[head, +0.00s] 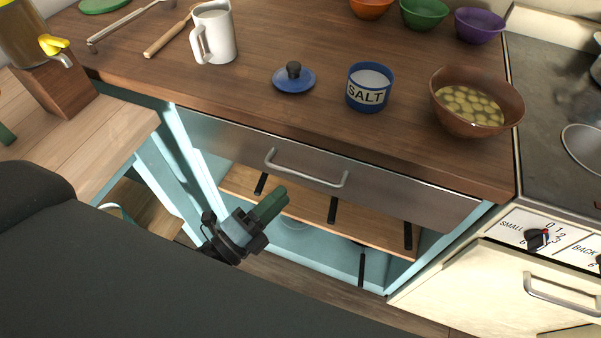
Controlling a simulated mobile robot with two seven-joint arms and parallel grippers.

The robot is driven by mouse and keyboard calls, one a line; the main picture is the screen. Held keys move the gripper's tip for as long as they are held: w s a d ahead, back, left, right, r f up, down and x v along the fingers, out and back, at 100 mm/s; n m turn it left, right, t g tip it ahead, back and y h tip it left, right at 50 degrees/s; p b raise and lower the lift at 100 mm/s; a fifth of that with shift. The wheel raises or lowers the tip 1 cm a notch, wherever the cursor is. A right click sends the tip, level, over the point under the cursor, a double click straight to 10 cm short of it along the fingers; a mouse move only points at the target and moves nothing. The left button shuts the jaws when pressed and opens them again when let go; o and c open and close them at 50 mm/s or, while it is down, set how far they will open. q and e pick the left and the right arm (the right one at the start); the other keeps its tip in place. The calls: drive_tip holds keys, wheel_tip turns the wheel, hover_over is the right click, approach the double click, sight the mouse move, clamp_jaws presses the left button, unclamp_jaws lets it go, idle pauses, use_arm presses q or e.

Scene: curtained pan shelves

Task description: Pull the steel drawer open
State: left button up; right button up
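The steel drawer (395,191) is a long brushed-metal front under the wooden worktop. It looks shut, with its face flush below the counter edge. Its curved bar handle (307,177) is left of the middle of the front. My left gripper (271,204), with dark green fingers, is in front of the cabinet, below and left of the handle in the picture, apart from it. The fingers look close together, but the angle hides any gap. Nothing shows held in it. My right gripper is out of view.
Under the drawer is an open pale-blue shelf bay with a wooden shelf (295,207) and several black pan handles. On the worktop stand a white mug (215,38), a salt pot (368,92), a blue lid (293,81) and a brown bowl (447,101). A stove is at right.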

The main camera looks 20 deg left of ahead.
sight(303, 174)
use_arm(q)
drive_tip(key=shift+p+x, duration=0.85)
drive_tip(key=shift+x, duration=3)
drive_tip(key=shift+c, duration=0.4)
clamp_jaws()
